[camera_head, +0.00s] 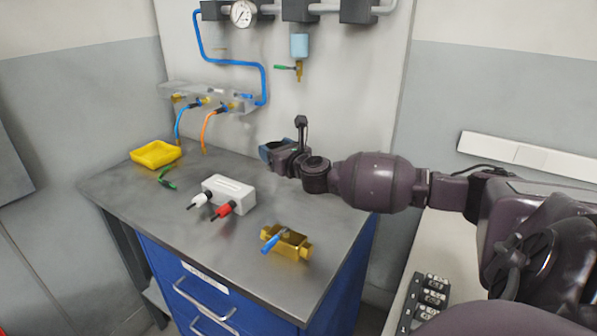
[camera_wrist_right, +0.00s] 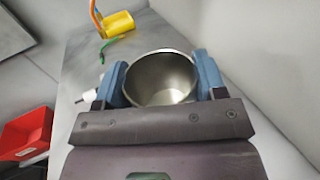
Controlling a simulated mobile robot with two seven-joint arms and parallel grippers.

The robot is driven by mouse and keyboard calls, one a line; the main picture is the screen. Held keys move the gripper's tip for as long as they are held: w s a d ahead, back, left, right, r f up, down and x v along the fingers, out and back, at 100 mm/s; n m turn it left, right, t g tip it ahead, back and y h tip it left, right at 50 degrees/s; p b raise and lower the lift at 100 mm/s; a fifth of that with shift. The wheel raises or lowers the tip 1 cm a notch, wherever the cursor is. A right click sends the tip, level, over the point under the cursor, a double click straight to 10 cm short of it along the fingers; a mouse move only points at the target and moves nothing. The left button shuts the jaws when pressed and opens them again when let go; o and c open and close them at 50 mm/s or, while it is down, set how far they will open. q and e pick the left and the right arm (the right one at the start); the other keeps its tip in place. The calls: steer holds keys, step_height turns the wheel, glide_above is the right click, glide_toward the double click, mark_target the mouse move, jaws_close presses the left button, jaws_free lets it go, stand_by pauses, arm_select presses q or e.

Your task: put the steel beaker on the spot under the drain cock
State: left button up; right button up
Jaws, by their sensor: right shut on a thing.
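The steel beaker (camera_wrist_right: 160,78) is open-topped, and I look into its empty inside in the right wrist view. My right gripper (camera_wrist_right: 160,84) is shut on it, with one blue finger on each side. In the head view my right gripper (camera_head: 270,152) is over the rear right of the bench, and the beaker is hidden there. The drain cock (camera_head: 299,72) is brass with a green lever, under a light blue bowl on the wall, above and behind the gripper. I cannot make out the spot beneath it. My left gripper is not in view.
The grey bench top (camera_head: 165,215) carries a yellow tray (camera_head: 155,154), a white box (camera_head: 229,188) with white and red plugs, and a brass valve (camera_head: 290,243) with a blue lever. Blue and orange hoses hang at the rear left. A red bin (camera_wrist_right: 25,132) shows in the wrist view.

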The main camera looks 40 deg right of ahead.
steer(key=w+d+b, duration=0.3)
steer(key=d, duration=0.8)
steer(key=f+b, duration=0.1)
steer(key=f, duration=0.3)
steer(key=f+b, duration=0.2)
steer(key=f, duration=0.1)
steer(key=shift+w+d+f, duration=0.1)
steer(key=shift+w+f, duration=0.1)
steer(key=shift+f, duration=0.2)
steer(key=shift+d+f+b, duration=0.1)
steer(key=shift+f+b, duration=1.1)
steer(key=shift+f, duration=0.95)
steer(key=shift+d, duration=0.1)
steer(key=shift+r, duration=0.3)
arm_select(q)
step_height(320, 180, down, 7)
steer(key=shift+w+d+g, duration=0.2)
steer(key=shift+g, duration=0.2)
arm_select(e)
steer(key=shift+f, duration=0.1)
steer(key=o, duration=0.6)
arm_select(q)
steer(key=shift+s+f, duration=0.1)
arm_select(e)
steer(key=shift+o, duration=0.2)
